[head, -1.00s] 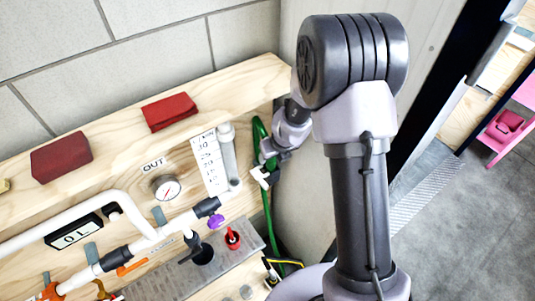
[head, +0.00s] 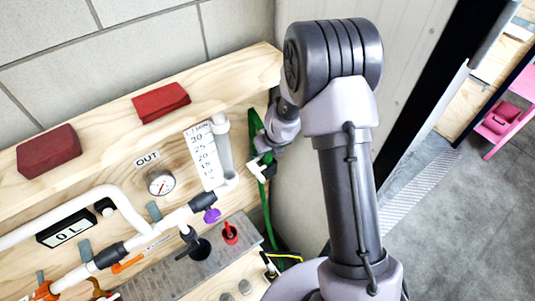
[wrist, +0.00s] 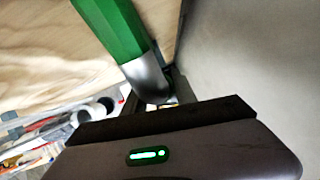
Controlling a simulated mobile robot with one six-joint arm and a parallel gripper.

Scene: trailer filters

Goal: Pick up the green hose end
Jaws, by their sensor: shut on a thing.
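The green hose (head: 265,212) hangs at the right end of the wooden panel, beside the pale wall. In the wrist view its green length (wrist: 112,27) ends in a silver metal tip (wrist: 149,76), which reaches down to my gripper (wrist: 172,92). In the head view my gripper (head: 262,169) is at the hose, with its small white and black fingers against it. My gripper is shut on the green hose end. The exact contact is partly hidden by the gripper body in the wrist view.
The wooden panel carries white pipes (head: 105,193), a round gauge (head: 160,183), a flow scale (head: 203,157) and a red knob (head: 230,232). Red blocks (head: 160,102) lie on its top ledge. Open grey floor (head: 440,235) is at the right.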

